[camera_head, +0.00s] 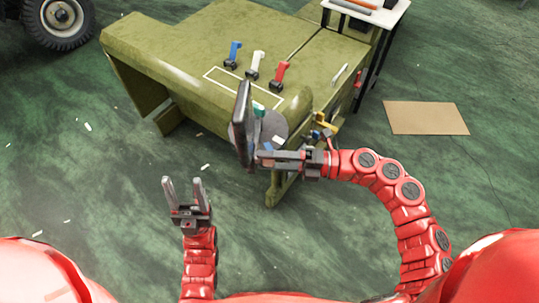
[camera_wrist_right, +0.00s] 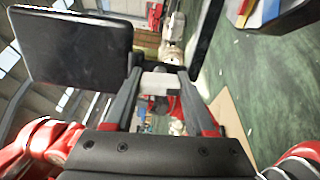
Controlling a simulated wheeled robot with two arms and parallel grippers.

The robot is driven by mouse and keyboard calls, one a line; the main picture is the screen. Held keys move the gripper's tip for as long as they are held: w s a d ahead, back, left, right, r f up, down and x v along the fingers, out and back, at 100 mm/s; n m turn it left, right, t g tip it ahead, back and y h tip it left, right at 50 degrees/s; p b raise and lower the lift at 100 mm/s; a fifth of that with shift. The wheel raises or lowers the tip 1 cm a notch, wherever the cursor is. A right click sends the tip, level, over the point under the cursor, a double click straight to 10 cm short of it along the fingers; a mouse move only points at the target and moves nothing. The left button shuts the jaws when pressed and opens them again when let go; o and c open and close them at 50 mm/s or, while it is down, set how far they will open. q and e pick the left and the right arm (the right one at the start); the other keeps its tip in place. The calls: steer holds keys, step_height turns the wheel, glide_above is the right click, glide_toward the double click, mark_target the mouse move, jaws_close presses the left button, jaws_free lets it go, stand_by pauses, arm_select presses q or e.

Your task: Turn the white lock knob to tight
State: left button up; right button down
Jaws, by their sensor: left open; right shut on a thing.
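The olive-green chassis (camera_head: 200,50) carries a blue lever, a white lever (camera_head: 255,65) and a red lever on top. A grey disc (camera_head: 274,126) with coloured marks sits at its near end, partly behind a dark flat panel (camera_head: 242,125). My right gripper (camera_head: 264,158) points left beside the disc and panel. In the right wrist view its fingers are shut on a white piece, which looks like the white lock knob (camera_wrist_right: 160,82). The knob is hidden in the head view, and its turn angle cannot be told. My left gripper (camera_head: 183,186) is open and empty, below left of the chassis.
Small coloured handles, one of them yellow (camera_head: 326,121), stick out close to my right gripper. A white-topped table (camera_head: 375,14) stands behind the chassis. A brown flat sheet (camera_head: 427,117) lies on the green floor at right. The floor around my left gripper is open, with small scraps.

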steer(key=shift+m, duration=0.6)
steer(key=shift+c, duration=1.2)
jaws_free()
steer(key=shift+d, duration=0.1)
steer(key=s+d+b, duration=0.1)
steer(key=d+b, duration=0.1)
steer(key=d, duration=1.5)
steer(key=shift+s, duration=0.35)
